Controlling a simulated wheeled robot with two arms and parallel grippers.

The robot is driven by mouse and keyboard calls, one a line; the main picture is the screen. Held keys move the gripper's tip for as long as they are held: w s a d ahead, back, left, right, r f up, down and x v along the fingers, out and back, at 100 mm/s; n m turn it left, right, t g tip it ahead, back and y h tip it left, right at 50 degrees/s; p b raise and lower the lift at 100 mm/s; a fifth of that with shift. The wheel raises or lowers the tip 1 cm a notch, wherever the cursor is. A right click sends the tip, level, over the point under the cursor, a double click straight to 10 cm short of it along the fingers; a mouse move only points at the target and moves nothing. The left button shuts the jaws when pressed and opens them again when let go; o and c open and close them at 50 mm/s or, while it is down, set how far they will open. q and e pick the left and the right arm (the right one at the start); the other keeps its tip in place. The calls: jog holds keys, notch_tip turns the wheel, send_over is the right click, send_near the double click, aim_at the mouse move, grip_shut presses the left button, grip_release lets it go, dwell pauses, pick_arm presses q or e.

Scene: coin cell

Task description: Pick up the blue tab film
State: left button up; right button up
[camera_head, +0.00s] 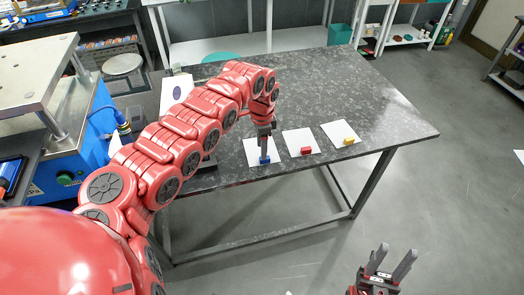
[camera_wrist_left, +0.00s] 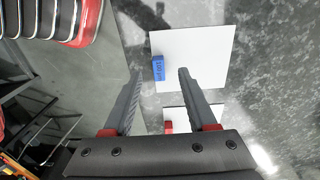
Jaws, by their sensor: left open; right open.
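The blue tab film (camera_head: 264,160) is a small blue block on the near edge of a white sheet (camera_head: 252,149) on the dark speckled table. My left gripper (camera_head: 265,150) is over it in the head view. My right gripper (camera_head: 390,262) is open and empty, over the floor at the lower right, away from the table.
A red block (camera_head: 306,151) and a yellow block (camera_head: 349,141) sit on their own white sheets to the right. A blue machine (camera_head: 80,130) stands at the left. The table's right part (camera_head: 395,120) is clear.

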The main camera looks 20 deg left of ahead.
pick_arm(q)
jog(key=f, duration=0.1)
jog(key=f+p, duration=0.2)
jog(key=shift+s+f, duration=0.25)
jog(key=shift+f, duration=0.45)
grip_shut()
